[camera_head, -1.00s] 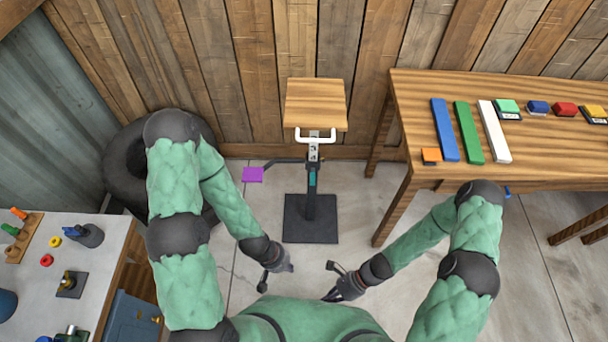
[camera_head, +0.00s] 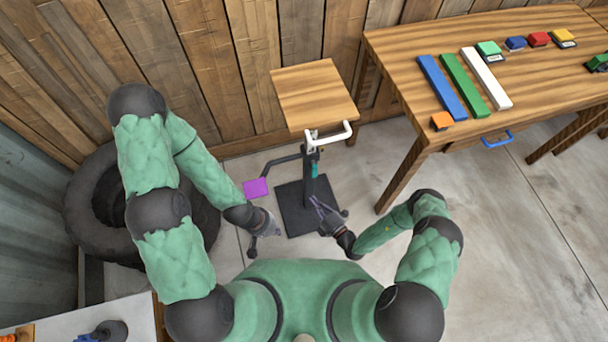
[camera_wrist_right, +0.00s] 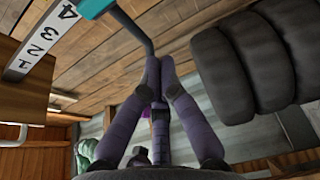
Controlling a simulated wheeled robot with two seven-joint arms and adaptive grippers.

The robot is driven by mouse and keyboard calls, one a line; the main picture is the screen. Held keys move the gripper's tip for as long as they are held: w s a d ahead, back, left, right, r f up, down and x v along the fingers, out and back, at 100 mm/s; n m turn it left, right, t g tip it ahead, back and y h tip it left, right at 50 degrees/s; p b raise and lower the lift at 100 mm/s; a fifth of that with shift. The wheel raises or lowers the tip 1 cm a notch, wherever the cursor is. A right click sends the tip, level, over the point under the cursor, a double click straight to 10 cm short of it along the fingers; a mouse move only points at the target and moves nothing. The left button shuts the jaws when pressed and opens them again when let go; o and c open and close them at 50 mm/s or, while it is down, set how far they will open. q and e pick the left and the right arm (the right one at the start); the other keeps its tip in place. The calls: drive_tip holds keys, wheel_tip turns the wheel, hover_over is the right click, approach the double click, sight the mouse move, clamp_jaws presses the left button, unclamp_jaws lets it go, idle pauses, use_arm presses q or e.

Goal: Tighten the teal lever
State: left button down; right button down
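The teal lever (camera_head: 315,170) is a small teal piece on the upright post of the stand, below the wooden seat. In the right wrist view, the teal piece (camera_wrist_right: 97,7) is at the top, with a grey bent rod running down from it. My right gripper (camera_head: 315,205) is beside the post, below the lever. Its fingers (camera_wrist_right: 160,64) look spread and empty in the head view; in the wrist view their tips lie close to the rod's end, and contact is unclear. My left gripper (camera_head: 264,241) is open and empty, left of the stand's base.
The stand has a wooden seat (camera_head: 313,92), white handle (camera_head: 330,137), black base plate (camera_head: 294,218) and purple pad (camera_head: 256,189) on an arm. A numbered white scale (camera_wrist_right: 42,44) shows in the wrist view. A table (camera_head: 400,52) stands right; a tyre (camera_head: 85,215) lies left.

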sight(313, 168)
drive_tip(key=shift+w+d+h, duration=0.15)
drive_tip(key=shift+d+h, duration=0.05)
drive_tip(key=shift+h, duration=0.1)
drive_tip(key=b+x, duration=0.2)
drive_tip(key=x, duration=0.8)
drive_tip(key=d, duration=0.2)
drive_tip(key=w+d+b, duration=0.1)
drive_tip(key=shift+w+d+r, duration=0.1)
drive_tip(key=shift+w+d, duration=0.05)
drive_tip(key=shift+d, duration=0.25)
